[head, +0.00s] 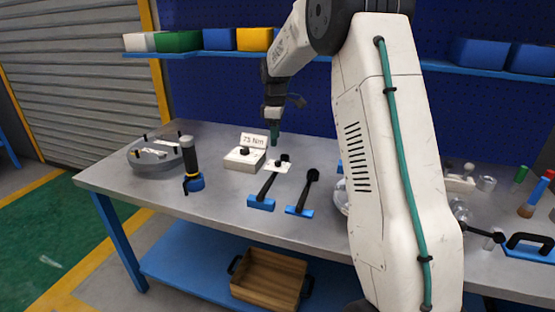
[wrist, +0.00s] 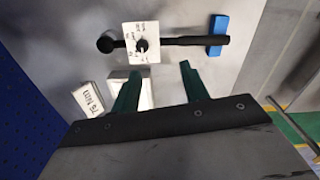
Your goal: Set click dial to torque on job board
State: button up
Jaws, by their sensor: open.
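The job board is a white card reading "75 Nm" (head: 253,141), standing on a white block (head: 244,160) with a black knob; the card also shows in the wrist view (wrist: 90,98). The click dial is a black knob on a white marked plate (wrist: 141,43), at a black wrench with a blue end (wrist: 217,35). The plate also shows in the head view (head: 281,170). The dial's markings are too small to read. My gripper (head: 274,136) is open and empty above the bench, fingers (wrist: 158,82) pointing down beside the plate. The left finger partly hides the white block.
A second black tool with a blue end (head: 300,210) lies to the right of the wrench. A black and blue upright tool (head: 189,160) and a grey round fixture (head: 155,158) stand at left. My arm hides part of the bench (head: 225,205).

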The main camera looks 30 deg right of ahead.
aim_at(278, 162)
jog(key=shift+n, duration=0.4)
jog(key=w+d+f, duration=0.1)
jog(key=f, duration=0.1)
jog(key=w+d+f, duration=0.1)
jog(key=f, duration=0.1)
jog(key=shift+w+d, duration=0.3)
jog(key=shift+d, duration=0.05)
notch_tip(278, 162, down, 7)
jog(key=shift+f, duration=0.2)
grip_shut()
